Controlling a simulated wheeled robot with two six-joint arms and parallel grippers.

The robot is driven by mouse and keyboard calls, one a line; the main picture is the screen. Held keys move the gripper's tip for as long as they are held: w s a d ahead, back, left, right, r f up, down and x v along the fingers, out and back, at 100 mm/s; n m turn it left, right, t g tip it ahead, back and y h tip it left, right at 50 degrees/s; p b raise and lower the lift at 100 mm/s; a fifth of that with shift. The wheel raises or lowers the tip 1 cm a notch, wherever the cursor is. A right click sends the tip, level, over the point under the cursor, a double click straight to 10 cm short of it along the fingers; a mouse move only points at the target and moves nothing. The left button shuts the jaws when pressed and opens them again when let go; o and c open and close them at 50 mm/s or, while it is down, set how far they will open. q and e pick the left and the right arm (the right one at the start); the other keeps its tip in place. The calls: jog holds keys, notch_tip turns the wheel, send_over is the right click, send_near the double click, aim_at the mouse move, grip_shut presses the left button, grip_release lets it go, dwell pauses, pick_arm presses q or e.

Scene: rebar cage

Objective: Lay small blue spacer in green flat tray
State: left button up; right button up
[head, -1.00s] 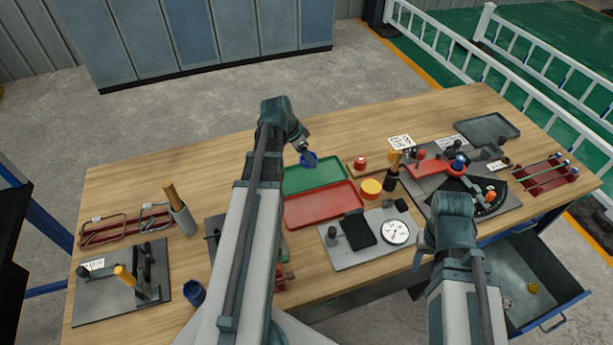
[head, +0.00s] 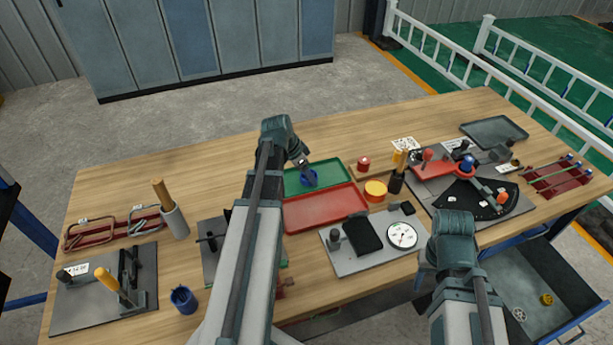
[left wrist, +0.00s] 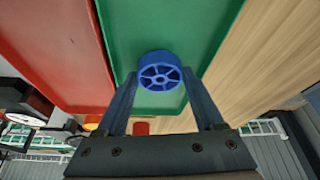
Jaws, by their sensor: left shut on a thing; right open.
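The small blue spacer (left wrist: 160,72) is a spoked ring, seen between my left gripper's fingertips in the left wrist view. My left gripper (head: 305,170) is shut on it. In the head view the blue spacer (head: 309,179) is over the green flat tray (head: 332,173), inside its outline. The green tray also fills the middle of the left wrist view (left wrist: 190,25). I cannot tell whether the spacer touches the tray floor. My right gripper (head: 424,285) is open and empty at the table's front edge, partly hidden by its arm.
A red tray (head: 320,210) lies directly in front of the green one. A yellow round part (head: 375,190) and a small red part (head: 363,163) are to the right. A gauge plate (head: 360,250) lies nearer the front. The table behind the green tray is clear.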

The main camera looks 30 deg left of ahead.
pick_arm(q)
jog(key=o, duration=1.3)
jog(key=shift+f, duration=0.1)
jog(key=shift+s+r+p, duration=0.15)
jog(key=shift+r+p, duration=0.3)
jog(key=shift+r, duration=0.15)
jog(key=p+v, duration=1)
jog(key=v, duration=0.1)
jog(key=shift+s, duration=0.1)
